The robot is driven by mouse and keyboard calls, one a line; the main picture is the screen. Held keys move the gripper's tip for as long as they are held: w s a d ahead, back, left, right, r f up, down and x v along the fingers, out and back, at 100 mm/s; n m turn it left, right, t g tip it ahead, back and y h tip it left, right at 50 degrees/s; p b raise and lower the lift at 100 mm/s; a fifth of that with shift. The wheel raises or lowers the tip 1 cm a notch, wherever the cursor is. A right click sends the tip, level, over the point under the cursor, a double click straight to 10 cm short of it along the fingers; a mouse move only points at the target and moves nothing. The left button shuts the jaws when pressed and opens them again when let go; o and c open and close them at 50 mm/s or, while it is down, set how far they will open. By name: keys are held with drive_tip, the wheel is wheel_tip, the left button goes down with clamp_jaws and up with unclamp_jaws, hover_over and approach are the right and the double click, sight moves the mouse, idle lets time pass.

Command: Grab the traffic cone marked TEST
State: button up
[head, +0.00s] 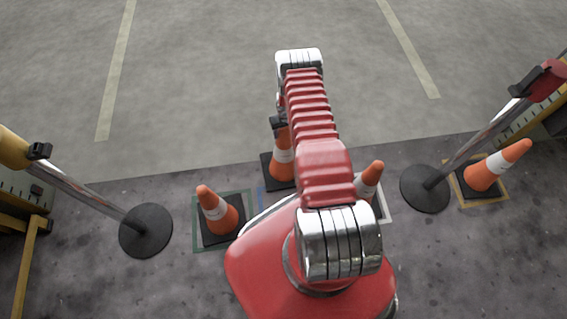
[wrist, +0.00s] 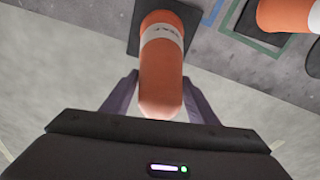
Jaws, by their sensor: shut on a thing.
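An orange traffic cone with a white band and a dark square base stands upright behind my arm in the head view (head: 282,165). It also shows in the wrist view (wrist: 162,60), with its tip toward me. The dark lettering on its band is too blurred to read surely. My gripper (wrist: 160,100) is shut on this cone, with one finger on each side of its upper part. In the head view my gripper (head: 279,126) is mostly hidden by my arm. I cannot tell whether the base touches the floor.
Other cones stand in a green outline (head: 217,210), behind my arm at right (head: 370,180), and in a yellow outline (head: 495,165). Posts with round black bases stand left (head: 146,230) and right (head: 425,189). The pale floor beyond is clear.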

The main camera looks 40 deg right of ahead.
clamp_jaws()
drive_tip(key=shift+w+r, duration=0.1)
idle(0.3)
drive_tip(key=shift+r, duration=0.1)
drive_tip(key=shift+r, duration=4.85)
